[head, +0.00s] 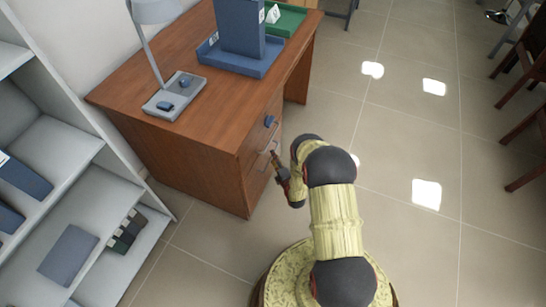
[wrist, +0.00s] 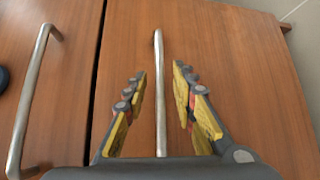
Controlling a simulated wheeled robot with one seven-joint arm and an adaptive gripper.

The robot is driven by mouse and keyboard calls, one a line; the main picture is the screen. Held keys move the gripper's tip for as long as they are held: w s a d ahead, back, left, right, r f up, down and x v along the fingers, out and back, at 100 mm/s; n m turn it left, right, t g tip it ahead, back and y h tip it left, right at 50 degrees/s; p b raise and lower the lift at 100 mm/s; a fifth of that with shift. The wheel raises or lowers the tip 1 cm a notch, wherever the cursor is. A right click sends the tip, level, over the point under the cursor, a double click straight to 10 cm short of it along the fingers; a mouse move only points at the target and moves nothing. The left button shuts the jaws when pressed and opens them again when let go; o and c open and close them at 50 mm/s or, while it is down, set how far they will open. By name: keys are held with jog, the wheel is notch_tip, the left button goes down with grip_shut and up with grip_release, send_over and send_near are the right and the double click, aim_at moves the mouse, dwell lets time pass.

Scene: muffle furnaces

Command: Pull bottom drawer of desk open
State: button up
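The wooden desk (head: 190,125) stands left of my arm in the head view, its drawer front facing right. In the wrist view the drawer fronts appear side by side, split by a dark gap. The bottom drawer (wrist: 240,70) is on the right, with floor past its far corner. Its metal bar handle (wrist: 159,95) runs between my two fingers. My gripper (wrist: 159,76) is open, with a gap on each side of the handle. In the head view my gripper (head: 278,162) is close to the drawer front, and the bottom handle is hard to make out. The drawers look closed.
Another drawer's handle (wrist: 32,100) lies left of my gripper. A grey lamp (head: 174,95), a blue tray (head: 240,64) and a green tray (head: 288,20) are on the desk. A grey shelf (head: 75,190) stands left. Tiled floor (head: 400,130) is clear to the right; chairs (head: 525,90) stand beyond.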

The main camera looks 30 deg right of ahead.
jog(key=shift+w+d+f, duration=0.15)
jog(key=shift+w, duration=0.8)
jog(key=shift+c, duration=1.4)
jog(key=c, duration=0.4)
grip_shut()
